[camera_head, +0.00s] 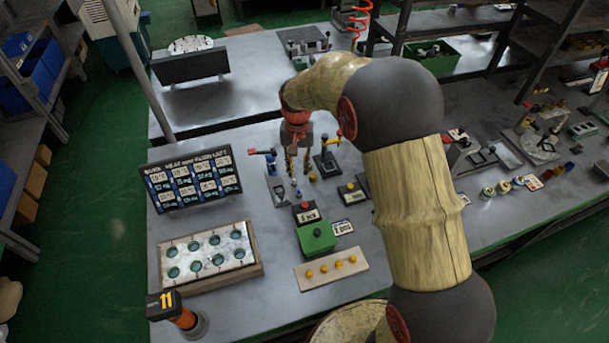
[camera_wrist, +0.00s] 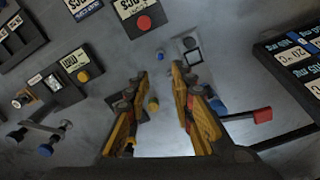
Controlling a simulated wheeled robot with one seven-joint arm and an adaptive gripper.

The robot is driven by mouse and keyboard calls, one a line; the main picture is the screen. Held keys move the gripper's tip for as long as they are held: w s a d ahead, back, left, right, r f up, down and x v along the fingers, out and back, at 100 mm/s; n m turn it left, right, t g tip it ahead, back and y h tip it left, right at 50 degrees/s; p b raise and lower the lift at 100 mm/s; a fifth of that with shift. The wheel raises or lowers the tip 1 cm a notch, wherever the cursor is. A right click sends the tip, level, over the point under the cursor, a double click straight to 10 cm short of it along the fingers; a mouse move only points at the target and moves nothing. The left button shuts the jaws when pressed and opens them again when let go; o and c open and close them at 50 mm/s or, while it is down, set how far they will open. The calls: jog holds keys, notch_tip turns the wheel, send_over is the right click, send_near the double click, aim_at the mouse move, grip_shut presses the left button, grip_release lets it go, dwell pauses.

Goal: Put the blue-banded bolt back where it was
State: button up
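A small blue-topped piece (camera_wrist: 160,56) stands on the grey table just beyond my fingertips in the wrist view; it shows faintly in the head view (camera_head: 298,194). It may be the blue-banded bolt, but no band is clear at this size. My gripper (camera_wrist: 159,73) points down with its yellow fingers apart, and nothing is between the tips. In the head view my gripper (camera_head: 299,163) hangs over the middle of the table. A small yellow piece (camera_wrist: 153,104) shows below, between the fingers. A dark-framed fixture (camera_wrist: 190,45) sits right of the blue piece.
A red-handled clamp (camera_wrist: 260,115) is close at the right of my fingers. A box with a red button (camera_head: 306,207) and a green box (camera_head: 316,236) stand nearby. A block with several round holes (camera_head: 165,262) and a display board (camera_head: 155,193) are at left.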

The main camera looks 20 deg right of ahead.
jog(key=s+r+n+t, duration=0.1)
jog(key=s+r, duration=0.6)
jog(key=r, duration=0.2)
jog(key=s+r+n+t, duration=0.1)
jog(key=s+r+t, duration=0.1)
jog(key=s+r, duration=0.55)
jog(key=s+r+n+t, duration=0.1)
jog(key=s+r, duration=0.1)
jog(key=s, duration=0.5)
jog(key=s+r+n+t, duration=0.1)
jog(key=s+r, duration=0.2)
jog(key=s, duration=0.5)
jog(key=shift+s+r+n+t, duration=0.25)
jog(key=shift+r+n+t, duration=0.05)
